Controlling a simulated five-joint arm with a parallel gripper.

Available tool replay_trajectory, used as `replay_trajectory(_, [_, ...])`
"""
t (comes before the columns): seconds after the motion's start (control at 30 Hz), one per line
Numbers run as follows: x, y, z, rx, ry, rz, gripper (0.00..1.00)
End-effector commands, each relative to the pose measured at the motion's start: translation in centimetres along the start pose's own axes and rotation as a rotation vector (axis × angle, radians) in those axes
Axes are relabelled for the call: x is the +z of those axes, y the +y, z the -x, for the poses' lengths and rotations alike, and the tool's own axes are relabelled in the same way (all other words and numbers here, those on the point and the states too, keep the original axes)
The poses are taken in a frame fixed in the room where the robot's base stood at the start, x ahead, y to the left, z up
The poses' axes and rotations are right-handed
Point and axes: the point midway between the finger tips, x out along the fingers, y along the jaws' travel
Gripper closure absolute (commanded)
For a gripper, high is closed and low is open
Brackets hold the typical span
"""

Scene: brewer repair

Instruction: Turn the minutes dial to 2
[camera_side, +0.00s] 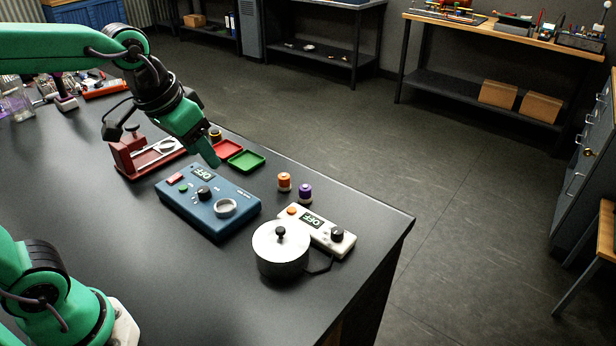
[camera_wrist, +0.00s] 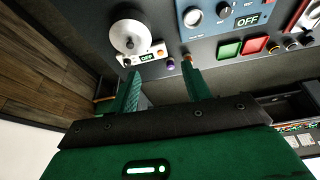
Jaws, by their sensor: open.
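The blue box (camera_side: 230,192) stands on the dark table with an OFF display (camera_side: 204,173), a black dial (camera_side: 204,192), coloured buttons and a grey ring. A white unit (camera_side: 322,227) to its right also reads OFF and has a black dial (camera_side: 337,234) and an orange button. No minutes label is readable, so I cannot tell which dial is meant. My gripper (camera_side: 214,162) is open and empty, above the table behind the blue box, touching neither dial. In the wrist view, my gripper (camera_wrist: 160,68) has its fingers spread; the blue box's dial (camera_wrist: 223,12) is at the top.
A lidded metal pot (camera_side: 281,252) stands close in front of the white unit. Orange (camera_side: 284,182) and purple (camera_side: 305,194) spools stand behind it. Red (camera_side: 229,149) and green (camera_side: 246,160) trays lie behind the blue box, near the table edge. A red fixture (camera_side: 128,155) stands left.

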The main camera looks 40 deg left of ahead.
Motion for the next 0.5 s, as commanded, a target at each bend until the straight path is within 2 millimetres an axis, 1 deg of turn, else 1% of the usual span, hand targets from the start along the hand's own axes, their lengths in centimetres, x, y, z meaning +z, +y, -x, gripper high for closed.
replay_trajectory(0.03, [-0.8, 0.4, -0.5, 0.003, -0.018, -0.007, 0.52])
replay_trajectory(0.2, [-3.5, 1.8, -1.9, 0.012, -0.064, -0.022, 0.52])
replay_trajectory(0.37, [-5.8, 3.3, -3.7, 0.017, -0.108, -0.039, 0.52])
replay_trajectory(0.5, [-7.7, 4.8, -5.5, 0.021, -0.146, -0.052, 0.52])
